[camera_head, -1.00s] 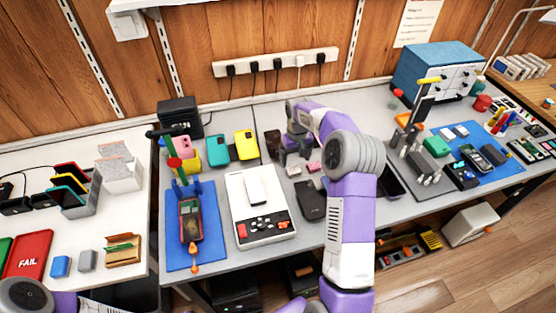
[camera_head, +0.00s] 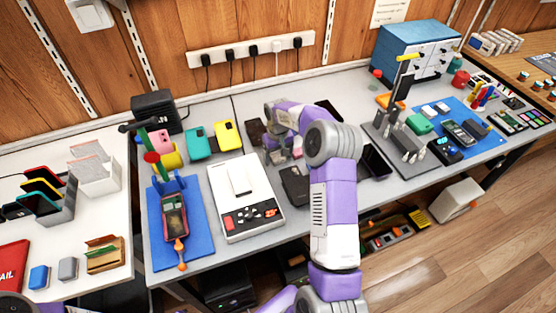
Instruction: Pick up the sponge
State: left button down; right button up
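No thing here is plainly a sponge. A small pink block (camera_head: 297,153) lies partly hidden beside my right gripper and could be it; I cannot tell. My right gripper (camera_head: 277,156) points down low over the grey table, just left of the block. Its fingers are small and partly covered by my arm, so I cannot tell if they are open or shut. My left gripper is not in view; only a bit of my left arm shows at the bottom left corner.
A dark phone (camera_head: 296,186) and a white scale (camera_head: 230,222) lie near the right gripper. Teal (camera_head: 199,143) and yellow (camera_head: 228,135) phone cases stand behind. A blue mat (camera_head: 155,237) lies left.

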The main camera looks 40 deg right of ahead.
aim_at(278, 157)
jog(key=c, duration=1)
notch_tip(278, 157, up, 10)
jog(key=p, duration=0.3)
